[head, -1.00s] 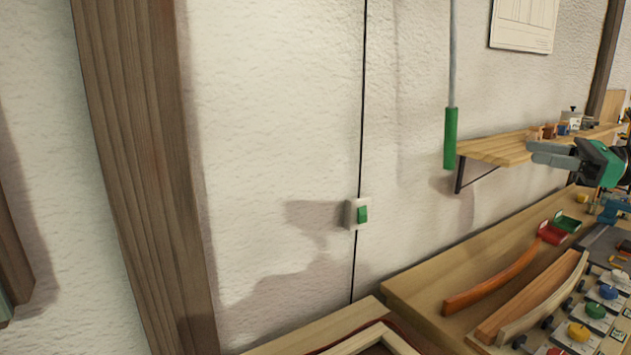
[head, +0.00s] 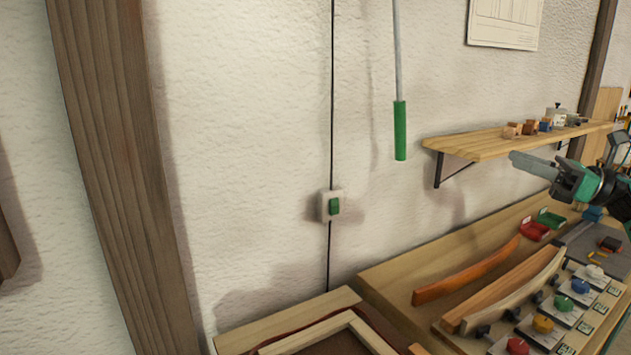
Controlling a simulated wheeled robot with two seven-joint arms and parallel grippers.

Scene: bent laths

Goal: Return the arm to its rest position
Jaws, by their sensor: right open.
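My right gripper (head: 531,165) is at the right of the head view, green and black with grey fingers pointing left. It is open, with nothing seen between its fingers, which overlap from this angle. In the picture it sits just below the wooden wall shelf and above the bench, apart from the laths. My right arm comes in from the right edge and is partly cut off. My left gripper is out of view.
On the bench lie an orange bent lath (head: 468,272), paler laths (head: 512,292), a red tray (head: 534,230) and a green tray (head: 551,217). Several coloured knobs line the front. The wall shelf (head: 490,144) holds small blocks.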

